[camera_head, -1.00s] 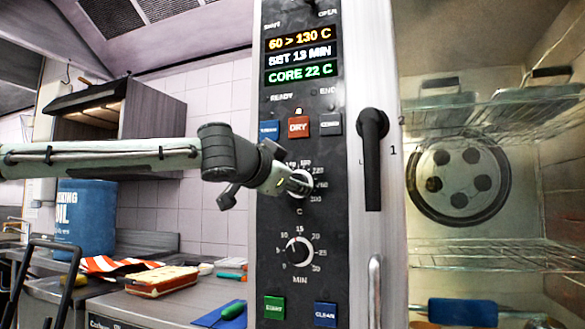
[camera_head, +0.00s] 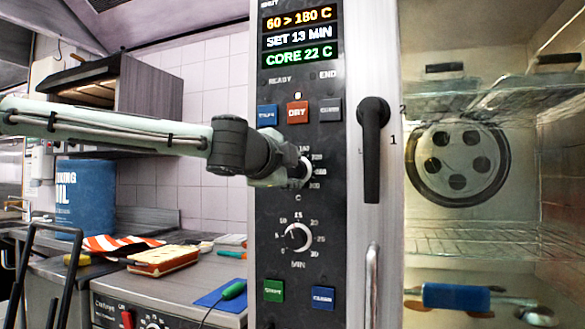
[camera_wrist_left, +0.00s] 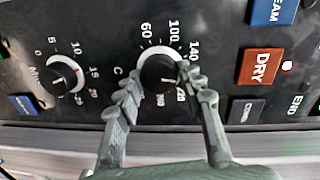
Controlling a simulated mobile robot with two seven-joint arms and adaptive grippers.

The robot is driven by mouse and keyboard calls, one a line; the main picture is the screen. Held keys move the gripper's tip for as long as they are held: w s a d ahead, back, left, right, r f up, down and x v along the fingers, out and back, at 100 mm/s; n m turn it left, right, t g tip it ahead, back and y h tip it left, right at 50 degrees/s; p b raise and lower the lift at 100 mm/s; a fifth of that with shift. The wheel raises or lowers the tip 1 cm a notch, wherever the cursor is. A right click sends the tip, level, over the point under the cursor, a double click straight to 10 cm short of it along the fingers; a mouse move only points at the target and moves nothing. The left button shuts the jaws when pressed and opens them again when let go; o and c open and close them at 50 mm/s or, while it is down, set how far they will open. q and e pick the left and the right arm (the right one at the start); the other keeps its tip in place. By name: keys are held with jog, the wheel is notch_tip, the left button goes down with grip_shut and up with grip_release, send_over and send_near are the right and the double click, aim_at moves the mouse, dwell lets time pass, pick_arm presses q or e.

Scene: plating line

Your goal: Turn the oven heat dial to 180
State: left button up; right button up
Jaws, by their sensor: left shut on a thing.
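The oven heat dial (camera_head: 303,170), marked C, is on the black control panel, mostly hidden by my left gripper (camera_head: 292,168) in the head view. In the left wrist view the dial (camera_wrist_left: 157,75) shows as a black knob with a white ring and numbers around it. My left gripper (camera_wrist_left: 163,86) has one finger on each side of this dial and is shut on it. The orange top line of the display (camera_head: 298,20) appears to read 60 > 180 C. My right gripper is not in view.
The minute dial (camera_head: 298,237) is below the heat dial. Coloured buttons, including a red DRY button (camera_head: 298,112), are above it. A black door handle (camera_head: 372,150) stands to the right, beside the oven chamber. A counter (camera_head: 185,284) with food and tools is at left.

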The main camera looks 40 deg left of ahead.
pick_arm(q)
jog(key=shift+m, duration=0.4)
jog(key=o, duration=1.2)
jog(key=shift+c, duration=0.2)
jog(key=v, duration=1.2)
